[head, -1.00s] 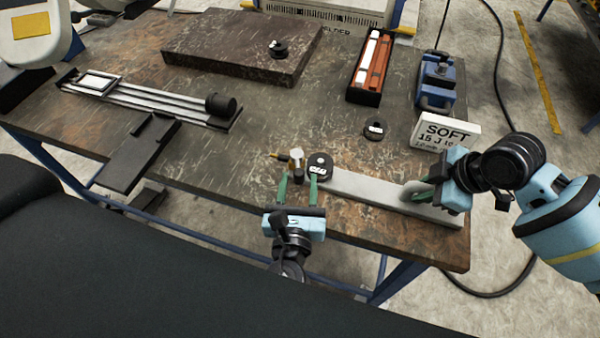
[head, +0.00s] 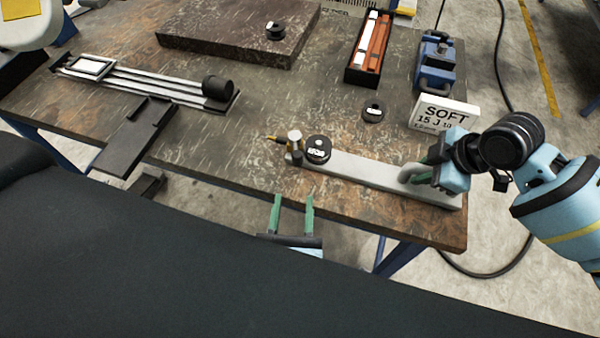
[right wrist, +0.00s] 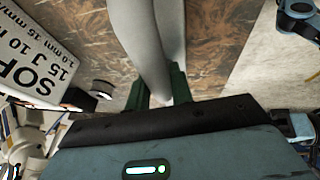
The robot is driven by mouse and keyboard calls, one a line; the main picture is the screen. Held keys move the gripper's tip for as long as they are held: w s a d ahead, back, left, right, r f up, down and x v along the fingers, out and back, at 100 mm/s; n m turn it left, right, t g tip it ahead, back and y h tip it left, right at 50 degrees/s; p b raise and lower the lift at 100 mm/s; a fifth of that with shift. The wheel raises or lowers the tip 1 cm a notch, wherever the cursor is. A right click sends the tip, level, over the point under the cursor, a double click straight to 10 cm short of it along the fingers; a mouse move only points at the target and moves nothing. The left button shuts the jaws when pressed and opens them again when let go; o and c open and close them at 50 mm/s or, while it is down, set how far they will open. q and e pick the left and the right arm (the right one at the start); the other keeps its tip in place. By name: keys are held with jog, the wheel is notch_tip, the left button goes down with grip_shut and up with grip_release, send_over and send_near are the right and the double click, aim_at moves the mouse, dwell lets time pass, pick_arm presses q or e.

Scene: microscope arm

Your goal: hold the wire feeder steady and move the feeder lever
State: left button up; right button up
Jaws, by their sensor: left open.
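The wire feeder (head: 365,173) is a long pale grey bar near the table's front right edge. Its left end has an upright silver-topped post (head: 295,142), a brass tip (head: 277,139) and a round black labelled cap (head: 318,150). I cannot tell which part is the lever. A grey curved handle rises at its right end. My right gripper (head: 432,162) is shut on this handle; in the right wrist view the green fingers (right wrist: 158,92) sit either side of the grey part. My left gripper (head: 293,214) is open and empty, in front of the table edge, apart from the feeder.
A white sign (head: 444,115) stands behind the feeder's right end, close to my right gripper. A small black disc (head: 373,112) lies behind the bar. A blue vise-like device (head: 436,65), a box with orange and white bars (head: 370,48), a dark slab (head: 235,42) and a rail fixture (head: 150,88) stand farther back.

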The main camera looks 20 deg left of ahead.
jog(key=o, duration=0.5)
jog(key=shift+o, duration=0.2)
jog(key=shift+r, duration=0.1)
jog(key=v, duration=1.2)
jog(key=shift+d, duration=0.1)
